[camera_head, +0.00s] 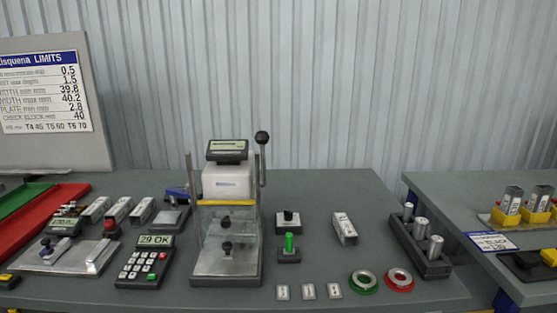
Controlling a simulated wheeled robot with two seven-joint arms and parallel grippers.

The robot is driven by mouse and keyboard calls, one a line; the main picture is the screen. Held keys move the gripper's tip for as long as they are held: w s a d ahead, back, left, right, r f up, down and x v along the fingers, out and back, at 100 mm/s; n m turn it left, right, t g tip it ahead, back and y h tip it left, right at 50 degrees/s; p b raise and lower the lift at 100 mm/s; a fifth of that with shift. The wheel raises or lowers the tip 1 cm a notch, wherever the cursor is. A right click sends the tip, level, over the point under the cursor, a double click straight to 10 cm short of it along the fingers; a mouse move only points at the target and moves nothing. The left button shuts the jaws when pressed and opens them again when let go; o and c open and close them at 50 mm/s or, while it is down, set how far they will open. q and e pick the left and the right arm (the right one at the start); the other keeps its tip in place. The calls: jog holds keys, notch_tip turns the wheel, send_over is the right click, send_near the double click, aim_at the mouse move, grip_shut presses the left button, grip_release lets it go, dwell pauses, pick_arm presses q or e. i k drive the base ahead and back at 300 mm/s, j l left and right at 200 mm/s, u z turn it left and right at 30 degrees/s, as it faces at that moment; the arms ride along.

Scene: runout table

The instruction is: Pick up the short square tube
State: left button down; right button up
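Three pale metal square tubes lie side by side on the left part of the table: a left one (95,208), a middle one (118,209) and a right one (141,210). Another square tube (344,228) with a dark marking on top lies alone to the right of the press stand. I cannot tell for sure from their looks which one is the short one. Neither of my grippers is in view.
A press stand (227,270) with a lever rises mid-table. A keypad device (145,262) and a clamping fixture (66,256) stand left. A black rack with cylinders (420,256), a green ring (363,282) and a red ring (399,280) are right. The back right is clear.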

aim_at(349, 238)
jog(key=k+l, duration=0.1)
jog(key=l, duration=0.4)
jog(key=k+l, duration=0.1)
jog(key=l, duration=0.4)
jog(key=k+l, duration=0.1)
jog(key=l, duration=0.4)
